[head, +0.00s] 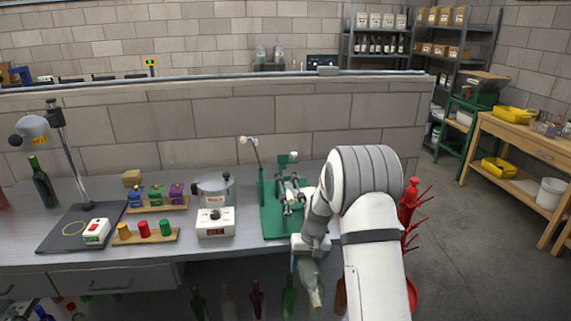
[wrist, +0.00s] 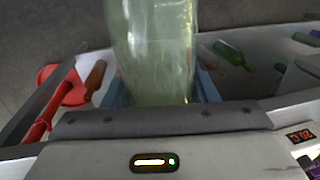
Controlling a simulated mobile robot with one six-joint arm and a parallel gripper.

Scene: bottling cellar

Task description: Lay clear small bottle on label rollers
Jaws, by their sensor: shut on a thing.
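The clear small bottle (head: 311,281) hangs in my gripper (head: 308,258) in front of the bench edge, tilted, its narrow end low. In the wrist view, the bottle (wrist: 150,45) fills the top middle as pale greenish glass between the light blue fingers of my gripper (wrist: 163,90); its ends are cut off there. The label rollers (head: 290,191) sit on a green-based labelling machine (head: 268,222) on the bench, beyond and above my gripper in the head view. My arm hides the machine's right side. No bottle shows on the rollers.
A white heating unit with a pot (head: 215,222) stands left of the labeller. Further left are stands of coloured pieces (head: 146,237) and a dark press base (head: 75,232). A red bottle tree (head: 409,205) stands right of my arm. Several bottles (head: 289,297) are below the bench edge.

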